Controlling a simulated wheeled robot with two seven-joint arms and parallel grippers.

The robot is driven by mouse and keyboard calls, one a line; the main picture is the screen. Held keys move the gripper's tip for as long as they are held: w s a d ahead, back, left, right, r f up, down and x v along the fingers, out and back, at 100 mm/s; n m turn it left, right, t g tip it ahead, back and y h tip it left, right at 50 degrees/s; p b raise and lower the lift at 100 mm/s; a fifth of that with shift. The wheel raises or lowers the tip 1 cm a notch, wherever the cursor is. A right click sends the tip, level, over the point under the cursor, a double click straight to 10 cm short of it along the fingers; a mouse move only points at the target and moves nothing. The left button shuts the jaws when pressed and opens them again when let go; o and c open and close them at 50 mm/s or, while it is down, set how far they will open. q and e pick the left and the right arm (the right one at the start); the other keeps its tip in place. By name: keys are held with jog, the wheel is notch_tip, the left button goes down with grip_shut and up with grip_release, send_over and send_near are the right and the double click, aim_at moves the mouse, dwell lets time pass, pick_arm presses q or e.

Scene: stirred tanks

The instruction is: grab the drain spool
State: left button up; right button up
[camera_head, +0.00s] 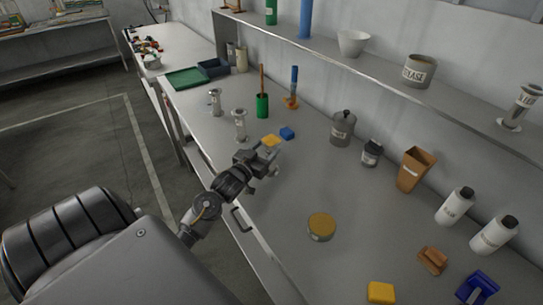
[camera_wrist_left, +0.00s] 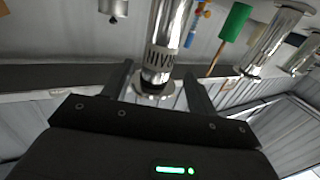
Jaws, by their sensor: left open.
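A shiny metal spool (camera_wrist_left: 168,25) with a dark-lettered label stands between the fingers of my left gripper (camera_wrist_left: 158,82) in the left wrist view. The lettering is turned over and hard to read, but looks like DRAIN. Its round flange (camera_wrist_left: 153,95) shows between the fingers, with a gap on either side. In the head view my left gripper (camera_head: 265,158) is over the bench and mostly hides this spool; a bit of its base (camera_head: 275,173) shows. The gripper is open. Two similar metal spools (camera_head: 240,124) and (camera_head: 215,102) stand farther left. My right gripper is not in view.
A yellow block (camera_head: 270,141) and a blue block (camera_head: 287,133) lie just behind the gripper. A grey jug (camera_head: 342,128) is to the right. A round yellow-topped tin (camera_head: 321,226) is nearer; the bench between is clear.

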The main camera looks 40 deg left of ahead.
aim_at(274, 143)
pick_arm(q)
jog(key=w+p, duration=0.2)
jog(key=w, duration=0.2)
jog(key=shift+w+r, duration=0.1)
jog(key=shift+w, duration=0.5)
jog(key=shift+s, duration=0.1)
jog(key=shift+c, duration=0.8)
grip_shut()
